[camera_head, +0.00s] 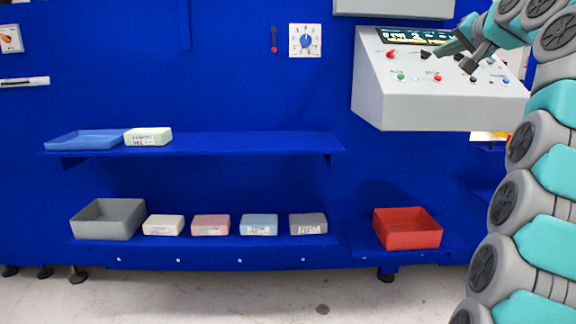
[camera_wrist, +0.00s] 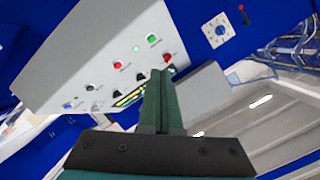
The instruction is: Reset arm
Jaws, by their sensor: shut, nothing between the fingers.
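My arm (camera_head: 520,190) rises along the right edge of the head view and bends over at the top. My gripper (camera_head: 447,47) is in front of the control panel (camera_head: 385,105), over its upper part near the small display (camera_head: 400,36). In the wrist view my gripper (camera_wrist: 162,75) is shut and empty, its fingers pressed together.
Below are a grey bin (camera_head: 108,219), several foam blocks (camera_head: 211,225) and a red bin (camera_head: 407,228). A dial (camera_head: 305,41) is on the blue wall.

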